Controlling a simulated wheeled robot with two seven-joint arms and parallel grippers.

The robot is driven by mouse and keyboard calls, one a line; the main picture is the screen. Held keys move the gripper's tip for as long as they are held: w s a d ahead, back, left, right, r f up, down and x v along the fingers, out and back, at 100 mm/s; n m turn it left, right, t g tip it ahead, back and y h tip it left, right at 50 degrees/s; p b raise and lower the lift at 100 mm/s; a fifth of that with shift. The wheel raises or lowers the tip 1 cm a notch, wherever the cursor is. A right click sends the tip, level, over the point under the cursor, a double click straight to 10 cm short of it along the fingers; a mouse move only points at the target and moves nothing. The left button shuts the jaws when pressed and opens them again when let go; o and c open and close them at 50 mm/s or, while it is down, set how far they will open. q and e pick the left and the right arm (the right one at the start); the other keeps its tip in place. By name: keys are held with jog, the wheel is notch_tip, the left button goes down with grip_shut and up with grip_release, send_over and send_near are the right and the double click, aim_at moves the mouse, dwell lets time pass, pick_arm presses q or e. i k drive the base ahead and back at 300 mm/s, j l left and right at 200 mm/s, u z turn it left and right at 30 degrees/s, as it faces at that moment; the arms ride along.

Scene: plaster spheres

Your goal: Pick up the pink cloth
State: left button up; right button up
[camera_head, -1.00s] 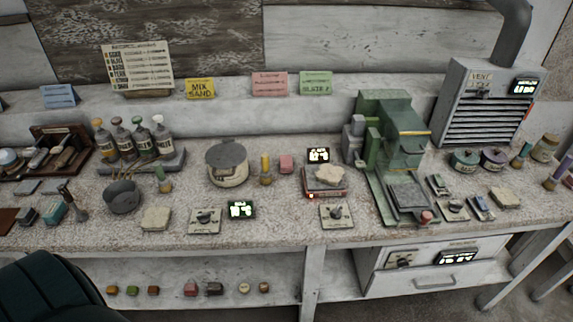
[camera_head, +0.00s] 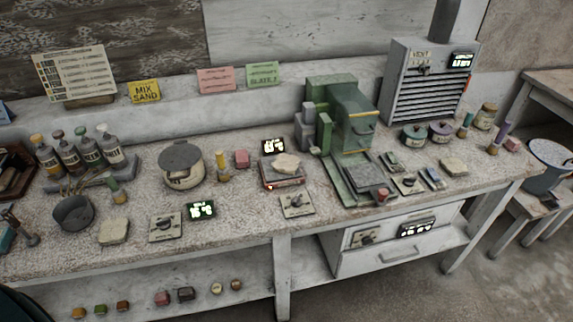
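I cannot make out for certain which thing is the pink cloth. A small pink block-like item (camera_head: 241,158) lies on the bench near the middle, beside a yellow-topped bottle. Another small pink item (camera_head: 513,144) lies at the bench's far right end, next to a purple-handled tool; it is too small to tell if it is cloth. Neither of my grippers is in view.
The speckled bench (camera_head: 345,222) is crowded with a lidded pot (camera_head: 181,166), a green press (camera_head: 338,125), a grey vent box (camera_head: 428,83) and small jars. A basin (camera_head: 548,160) stands on a low stand at right. Open floor lies at lower right.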

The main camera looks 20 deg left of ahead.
aim_at(242, 158)
jog(key=u, duration=0.45)
jog(key=i+l+u, duration=0.2)
jog(key=l+u, duration=0.15)
jog(key=i+l+u, duration=0.15)
jog(key=l+u, duration=0.2)
jog(key=i+l, duration=0.15)
jog(key=l, duration=0.3)
jog(key=i+l+u, duration=0.15)
jog(key=l, duration=0.3)
jog(key=i+l, duration=0.1)
jog(key=l, duration=0.35)
jog(key=i+l+u, duration=0.1)
jog(key=l, duration=0.35)
